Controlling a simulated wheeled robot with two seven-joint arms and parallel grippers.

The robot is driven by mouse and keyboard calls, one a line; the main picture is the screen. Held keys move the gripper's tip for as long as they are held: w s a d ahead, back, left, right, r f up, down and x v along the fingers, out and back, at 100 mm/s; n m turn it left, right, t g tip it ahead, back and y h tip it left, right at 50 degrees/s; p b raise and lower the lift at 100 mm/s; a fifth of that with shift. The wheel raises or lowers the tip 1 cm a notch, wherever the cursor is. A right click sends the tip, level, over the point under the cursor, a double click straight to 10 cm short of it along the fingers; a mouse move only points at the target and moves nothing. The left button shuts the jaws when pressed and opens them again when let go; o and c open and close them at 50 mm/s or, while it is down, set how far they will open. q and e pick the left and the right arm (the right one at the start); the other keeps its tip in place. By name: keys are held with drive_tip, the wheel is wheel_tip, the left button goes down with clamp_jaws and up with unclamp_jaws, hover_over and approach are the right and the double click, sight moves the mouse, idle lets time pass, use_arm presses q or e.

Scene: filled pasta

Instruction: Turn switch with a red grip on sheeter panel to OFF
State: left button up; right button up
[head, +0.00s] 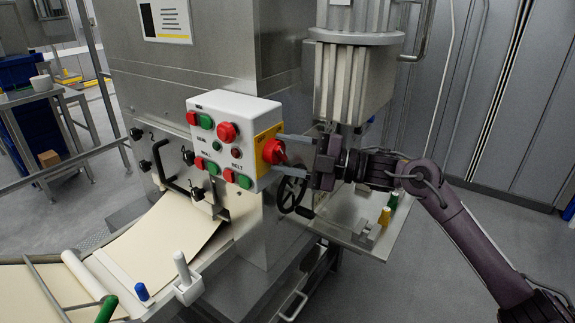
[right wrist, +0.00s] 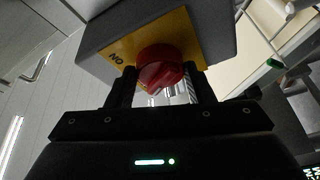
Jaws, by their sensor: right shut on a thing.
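The switch with a red grip (head: 273,151) sits on a yellow plate (head: 263,136) on the right side face of the white sheeter panel (head: 233,104). My right gripper (head: 277,153) reaches it from the right and is shut on the red grip, one finger above and one below in the head view. In the right wrist view the red grip (right wrist: 160,66) sits between the two dark fingers (right wrist: 160,84). An ON mark (right wrist: 117,58) shows upside down on the yellow plate, left of the grip. The fingers partly hide the grip. My left gripper is not in view.
The panel front carries red and green buttons (head: 229,176) and a red knob (head: 227,132). A black handwheel (head: 291,194) is just below my right gripper. A sheet of dough (head: 165,245) lies on the machine at lower left. Floor at lower right is clear.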

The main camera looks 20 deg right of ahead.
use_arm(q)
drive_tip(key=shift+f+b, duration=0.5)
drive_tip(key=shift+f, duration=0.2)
use_arm(e)
drive_tip(key=shift+n+g, duration=0.3)
drive_tip(key=shift+n, duration=0.8)
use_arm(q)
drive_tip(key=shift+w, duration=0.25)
use_arm(e)
drive_tip(key=shift+h, duration=0.3)
drive_tip(key=o, duration=1)
drive_tip(key=shift+r, duration=0.1)
drive_tip(key=shift+c, duration=0.2)
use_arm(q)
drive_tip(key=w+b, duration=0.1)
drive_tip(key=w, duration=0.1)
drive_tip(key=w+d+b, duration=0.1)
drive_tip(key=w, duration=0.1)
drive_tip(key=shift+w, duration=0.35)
use_arm(e)
drive_tip(key=v, duration=0.7)
drive_tip(key=shift+s+d, duration=0.2)
drive_tip(key=shift+d, duration=0.15)
